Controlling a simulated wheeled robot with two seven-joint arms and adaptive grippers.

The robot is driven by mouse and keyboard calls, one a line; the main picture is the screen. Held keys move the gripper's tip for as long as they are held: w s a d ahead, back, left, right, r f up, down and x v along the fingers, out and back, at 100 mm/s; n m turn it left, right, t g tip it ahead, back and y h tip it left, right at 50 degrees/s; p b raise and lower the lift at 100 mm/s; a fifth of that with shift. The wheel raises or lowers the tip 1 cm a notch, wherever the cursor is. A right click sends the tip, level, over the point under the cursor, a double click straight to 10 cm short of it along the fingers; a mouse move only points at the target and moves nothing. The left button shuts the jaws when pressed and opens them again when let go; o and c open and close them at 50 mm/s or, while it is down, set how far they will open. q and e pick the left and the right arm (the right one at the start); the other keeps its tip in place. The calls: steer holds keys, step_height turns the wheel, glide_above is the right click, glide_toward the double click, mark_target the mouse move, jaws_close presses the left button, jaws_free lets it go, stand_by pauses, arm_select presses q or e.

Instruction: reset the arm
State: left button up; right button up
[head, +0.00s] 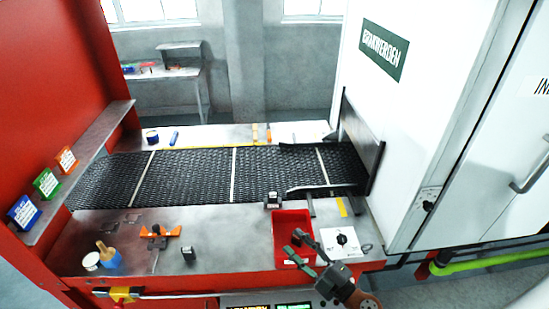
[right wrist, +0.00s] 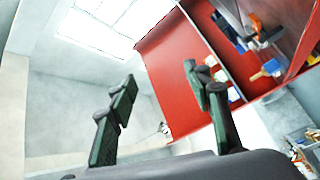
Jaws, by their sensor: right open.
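My right gripper (head: 298,248) is in the head view at the lower middle, over the front edge of the red tray (head: 293,219). Its two dark green fingers are spread apart with nothing between them. In the right wrist view the gripper (right wrist: 155,95) is also open and empty, pointing towards the red wall panel (right wrist: 185,75) and a bright window. My left gripper is in neither view.
A black mesh belt (head: 190,172) runs across the bench into a white cabinet (head: 415,60). A white plate with a black knob (head: 342,240) lies right of the tray. An orange-handled tool (head: 160,232), a small black block (head: 189,254) and a brush (head: 108,255) stand on the left front bench.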

steer(key=w+d+f+m+t+h, duration=0.15)
steer(key=d+m+t+h, duration=0.25)
steer(key=d+m+h, duration=1.2)
steer(key=s+d+f+m+g, duration=0.2)
steer(key=s+d+f+g, duration=0.1)
steer(key=d+f, duration=0.35)
steer(key=s+d+f+m+g, duration=0.1)
steer(key=s+d+f+g, duration=0.3)
steer(key=d, duration=0.3)
steer(key=s+f+m+g+y, duration=0.1)
steer(key=s+f+g, duration=0.3)
steer(key=s+f, duration=0.55)
steer(key=s+f+m+g+y, duration=0.1)
steer(key=s+f+g, duration=0.35)
steer(key=s, duration=0.75)
step_height(320, 180, down, 37)
steer(key=s+a+b, duration=0.2)
steer(key=b, duration=0.2)
steer(key=s+f+n+g+b, duration=0.1)
steer(key=s+f+b, duration=0.2)
steer(key=s+f, duration=1.6)
steer(key=shift+f+g+y, duration=0.3)
steer(key=shift+g, duration=0.05)
